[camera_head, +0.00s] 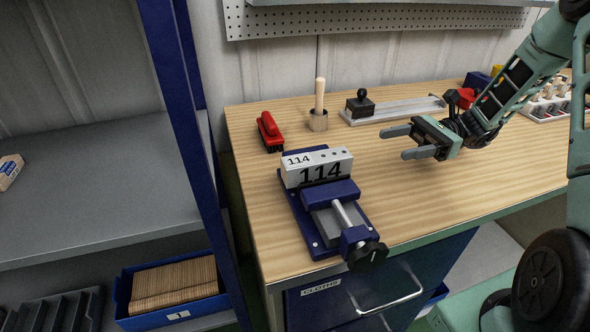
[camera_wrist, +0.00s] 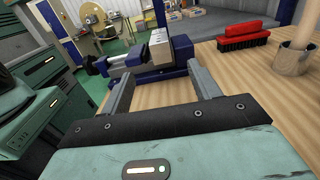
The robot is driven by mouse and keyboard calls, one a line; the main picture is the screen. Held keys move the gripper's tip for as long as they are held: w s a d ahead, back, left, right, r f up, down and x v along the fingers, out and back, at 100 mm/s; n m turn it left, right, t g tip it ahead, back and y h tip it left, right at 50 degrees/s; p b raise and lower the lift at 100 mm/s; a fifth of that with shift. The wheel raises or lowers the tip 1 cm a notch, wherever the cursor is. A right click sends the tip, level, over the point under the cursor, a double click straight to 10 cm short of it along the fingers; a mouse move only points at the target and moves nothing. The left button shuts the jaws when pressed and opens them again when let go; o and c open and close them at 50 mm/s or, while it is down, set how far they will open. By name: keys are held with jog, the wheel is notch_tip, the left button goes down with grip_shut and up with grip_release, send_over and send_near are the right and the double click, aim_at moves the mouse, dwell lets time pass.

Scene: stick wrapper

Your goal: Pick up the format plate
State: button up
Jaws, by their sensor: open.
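The format plate (camera_head: 318,168) is a pale grey block marked 114, held upright in a blue vise (camera_head: 324,214) on the wooden workbench. In the wrist view the plate (camera_wrist: 159,46) shows small, standing in the blue vise (camera_wrist: 168,72) beyond my fingers. My gripper (camera_head: 399,142) is open and empty above the bench, to the right of the plate and apart from it. In the wrist view my gripper (camera_wrist: 160,88) has its two grey fingers spread, with bare bench and the vise showing between and past them.
A red brush (camera_head: 269,131) and a wooden-handled tool in a cup (camera_head: 318,108) stand behind the vise. A metal rail with a black knob block (camera_head: 361,104) lies at the back. The vise's black handle (camera_head: 368,256) overhangs the front edge. Bench between gripper and vise is clear.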

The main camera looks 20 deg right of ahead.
jog(key=p, duration=0.1)
send_near(326, 155)
jog(key=a, duration=0.4)
jog(key=shift+a+f, duration=0.3)
jog(key=shift+a, duration=0.1)
jog(key=shift+a+r+p, duration=0.15)
jog(key=shift+a+p, duration=0.5)
jog(key=shift+a, duration=2.05)
jog(key=c, duration=1.1)
grip_shut()
jog(key=shift+r, duration=0.15)
